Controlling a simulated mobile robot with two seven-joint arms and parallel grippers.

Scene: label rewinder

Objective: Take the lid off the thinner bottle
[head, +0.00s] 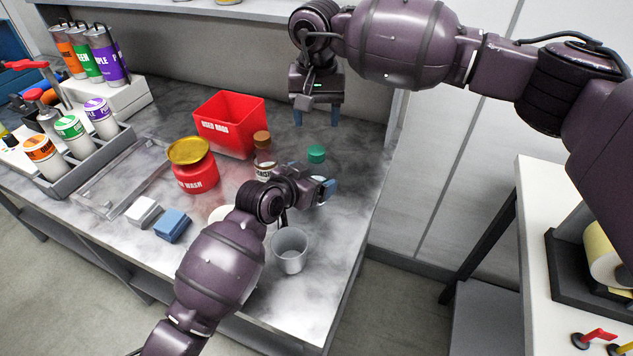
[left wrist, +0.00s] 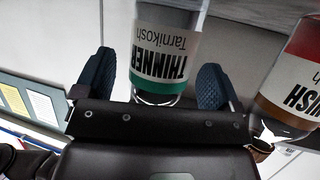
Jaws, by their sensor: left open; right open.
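The thinner bottle (left wrist: 170,58) stands between the two blue fingers of my left gripper (left wrist: 155,75) in the left wrist view, which shows its label upside down. The left gripper is open, with a finger on each side of the bottle; contact cannot be told. In the head view the green lid (head: 317,153) shows just behind the left gripper (head: 322,189), which hides most of the bottle's body. My right gripper (head: 317,117) is open and empty, fingers pointing down, behind and above the green lid.
A brown-capped varnish bottle (head: 262,138) stands left of the green lid; its label also shows in the left wrist view (left wrist: 296,80). A grey cup (head: 290,250) stands in front, near the table's right edge.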

